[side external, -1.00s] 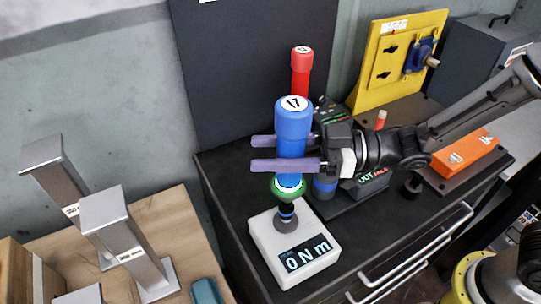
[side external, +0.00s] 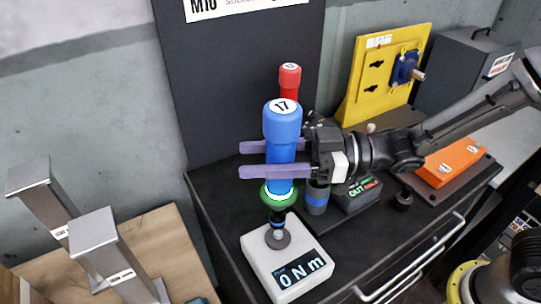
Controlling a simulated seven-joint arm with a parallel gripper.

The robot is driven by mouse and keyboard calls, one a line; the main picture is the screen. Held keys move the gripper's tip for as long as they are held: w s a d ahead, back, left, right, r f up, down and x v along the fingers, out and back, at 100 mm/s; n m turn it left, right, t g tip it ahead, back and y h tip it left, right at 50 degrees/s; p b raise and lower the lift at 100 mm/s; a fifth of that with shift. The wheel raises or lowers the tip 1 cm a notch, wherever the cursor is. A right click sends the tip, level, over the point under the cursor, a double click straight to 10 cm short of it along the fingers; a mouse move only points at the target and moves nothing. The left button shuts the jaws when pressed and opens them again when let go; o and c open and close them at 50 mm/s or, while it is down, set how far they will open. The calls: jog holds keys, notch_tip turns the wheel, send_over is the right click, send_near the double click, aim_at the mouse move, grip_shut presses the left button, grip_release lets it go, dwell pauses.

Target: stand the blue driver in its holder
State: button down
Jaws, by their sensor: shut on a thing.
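The blue driver (side external: 283,125), marked 17 on its cap, is upright with a green ring near its lower end. My gripper (side external: 262,160) is shut on its blue body, with two purple-grey fingers around it. The driver's dark tip is directly above the round socket of the white torque tester (side external: 260,262), whose display reads 0 Nm. I cannot tell whether the tip touches the socket. A dark cylinder with a blue band (side external: 317,195), probably the blue driver's holder, stands just behind and right, partly hidden by my gripper.
A red driver (side external: 289,77) stands upright behind the blue one. A black box with a lit display (side external: 357,192) is to the right. Beyond are a yellow panel (side external: 382,95) and an orange block (side external: 450,162). Silver posts (side external: 105,250) stand at left.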

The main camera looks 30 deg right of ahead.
jog(key=shift+w+d+f, duration=0.1)
jog(key=shift+w+f, duration=0.1)
jog(key=shift+w, duration=0.05)
jog(key=w+d+r+m+t+h, duration=0.2)
jog(key=d+r+m+t+h, duration=0.1)
jog(key=d, duration=0.4)
jog(key=w+d+r+m+t+h, duration=0.3)
jog(key=d+r, duration=0.2)
jog(key=d, duration=0.2)
jog(key=shift+w+d+r+t, duration=0.2)
jog(key=shift+w+r+t, duration=0.15)
jog(key=shift+r+t, duration=0.05)
notch_tip(320, 180, down, 17)
jog(key=shift+r, duration=0.2)
dwell(0.4)
jog(key=shift+f, duration=0.25)
dwell(0.7)
